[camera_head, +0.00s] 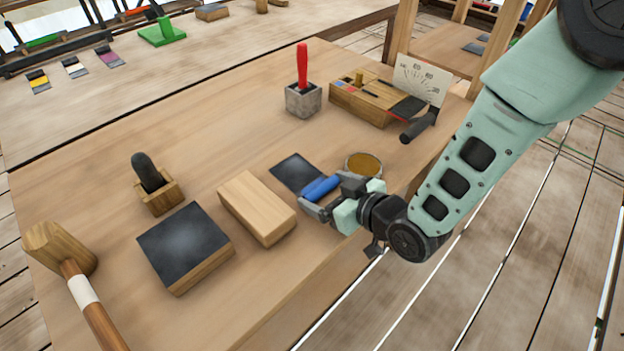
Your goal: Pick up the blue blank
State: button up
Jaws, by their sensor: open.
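The blue blank (320,189) is a short blue cylinder near the right front edge of the wooden table. It lies at the near right corner of a dark square pad (297,171). My gripper (327,196) reaches in from the right, with its jaws open at the blank. One finger shows at the blank's near left end, and the other side of the gripper is at its right end. The gripper hides part of the blank's right end. I cannot tell whether the fingers touch it.
A round amber-filled dish (364,163) stands close behind my gripper. A pale wood block (257,207), a dark-topped block (186,246) and a mallet (60,249) lie to the left. A red-handled tool (303,68) stands in a grey block behind. Bare tabletop lies between.

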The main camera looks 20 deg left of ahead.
jog(key=shift+w+a+f, duration=0.15)
jog(key=shift+a, duration=0.05)
jog(key=c, duration=0.9)
jog(key=shift+c, duration=0.2)
